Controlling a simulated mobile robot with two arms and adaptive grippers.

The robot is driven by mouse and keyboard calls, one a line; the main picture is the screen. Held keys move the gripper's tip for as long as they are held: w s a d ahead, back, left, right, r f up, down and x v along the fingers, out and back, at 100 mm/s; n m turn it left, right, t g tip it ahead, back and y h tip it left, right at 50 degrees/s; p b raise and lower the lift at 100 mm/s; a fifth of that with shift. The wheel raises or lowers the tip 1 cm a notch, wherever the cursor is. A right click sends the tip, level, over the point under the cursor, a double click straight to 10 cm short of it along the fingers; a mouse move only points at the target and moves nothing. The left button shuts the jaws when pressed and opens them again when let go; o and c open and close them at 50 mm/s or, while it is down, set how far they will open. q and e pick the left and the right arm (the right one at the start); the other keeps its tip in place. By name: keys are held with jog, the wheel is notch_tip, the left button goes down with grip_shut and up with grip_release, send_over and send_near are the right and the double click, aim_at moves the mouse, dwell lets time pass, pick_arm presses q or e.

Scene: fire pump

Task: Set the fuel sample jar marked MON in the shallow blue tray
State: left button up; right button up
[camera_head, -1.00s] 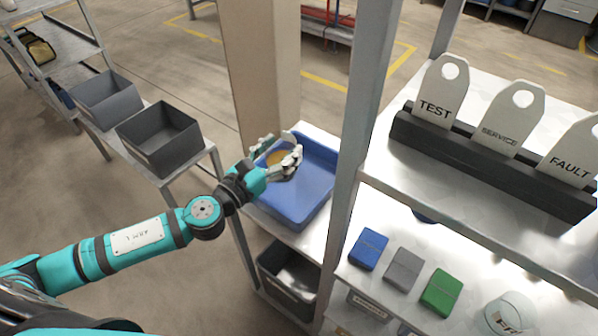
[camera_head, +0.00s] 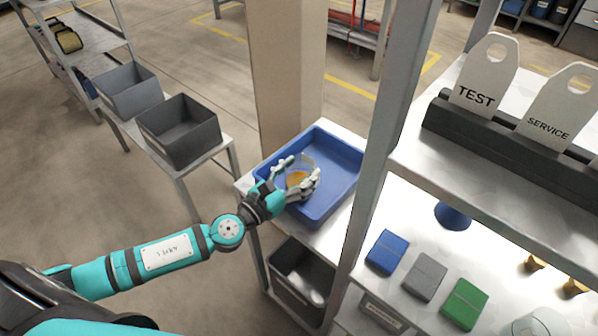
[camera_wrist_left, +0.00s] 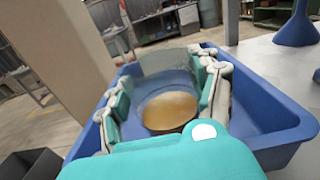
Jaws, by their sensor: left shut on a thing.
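A clear glass jar (camera_head: 297,179) with amber liquid in the bottom is held in my left gripper (camera_head: 296,181). Its fingers close around both sides of the jar, which also shows in the left wrist view (camera_wrist_left: 169,112). No marking on the jar can be read. The shallow blue tray (camera_head: 345,168) stands on a metal shelf. The jar is within the tray's outline in the head view, and the tray's walls (camera_wrist_left: 262,105) surround it in the wrist view. I cannot tell whether the jar's base touches the tray floor. My right gripper is not in view.
A metal post (camera_head: 385,130) stands right of the tray. Beyond it are a rack with TEST (camera_head: 476,97) and SERVICE tags, blue, grey and green boxes (camera_head: 464,304), and a blue funnel-like object (camera_head: 452,216). Grey bins (camera_head: 180,133) stand left; a column (camera_head: 285,70) rises behind.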

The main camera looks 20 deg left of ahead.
pick_arm(q)
jog(key=o, duration=1.5)
jog(key=shift+f, duration=0.15)
jog(key=shift+c, duration=0.2)
jog(key=shift+r, duration=0.25)
jog(key=shift+s+a+f, duration=0.1)
jog(key=shift+s+f, duration=0.05)
jog(key=shift+s, duration=0.15)
jog(key=b+v, duration=0.3)
jog(key=v, duration=0.8)
jog(key=shift+s, duration=0.2)
